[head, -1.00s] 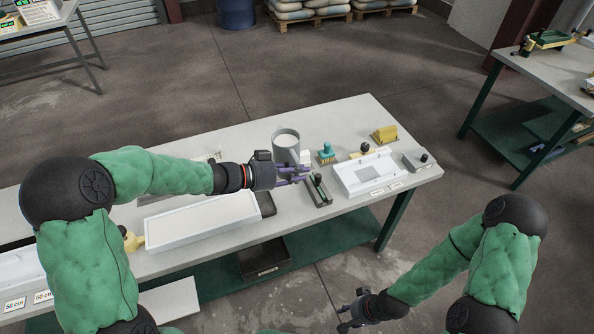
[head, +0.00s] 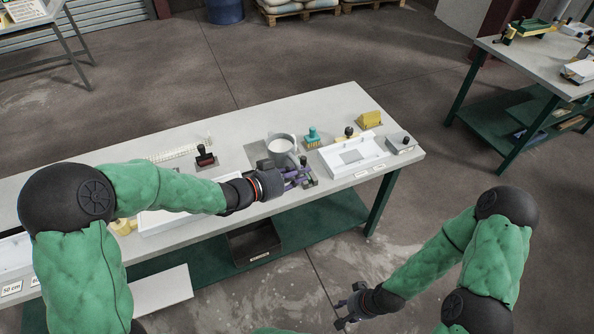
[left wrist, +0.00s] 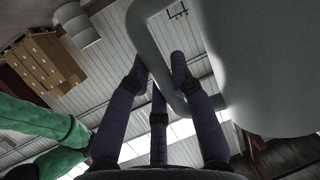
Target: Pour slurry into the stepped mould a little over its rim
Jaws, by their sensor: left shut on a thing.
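A grey jug (head: 281,146) with pale slurry inside is over the middle of the table; I cannot tell its height above it. My left gripper (head: 298,177) is shut on the jug's handle. The left wrist view shows the handle (left wrist: 158,50) between my purple fingers and the jug's side (left wrist: 260,65) at the right. The jug looks about upright. A white mould (head: 330,158) with a stepped recess and a grey square floor lies to the right of the jug. My right gripper (head: 347,312) is open and empty, low in front of the table.
A yellow block (head: 370,119) and a grey box with a black knob (head: 402,143) are near the table's right end. A black-handled tool (head: 205,158) lies left of the jug. My left arm partly hides a long white tray (head: 160,221).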

